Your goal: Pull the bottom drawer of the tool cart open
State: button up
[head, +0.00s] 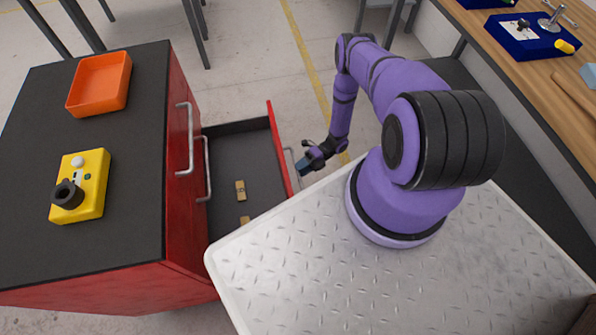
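The red tool cart (187,240) stands at the left with a black top. Its bottom drawer (235,152) is pulled well out toward my arm, showing a dark interior. The drawer's silver handle (292,166) is on the red front panel, at its outer face. My gripper (305,166) is right beside this handle, with its fingers pointing at it. The fingers are small and dark here, so I cannot tell whether they are shut on the handle or apart from it. Two upper handles (187,138) and (207,170) belong to closed drawers.
Small tan blocks (240,190) lie in the open drawer. An orange tray (99,83) and a yellow box (80,186) with a black knob sit on the cart top. A wooden workbench (545,75) stands at the right. Floor (250,60) behind the drawer is clear.

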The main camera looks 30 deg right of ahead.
jog(key=d+r, duration=0.1)
jog(key=d, duration=0.7)
jog(key=shift+w+d+r, duration=0.25)
jog(key=shift+r, duration=0.05)
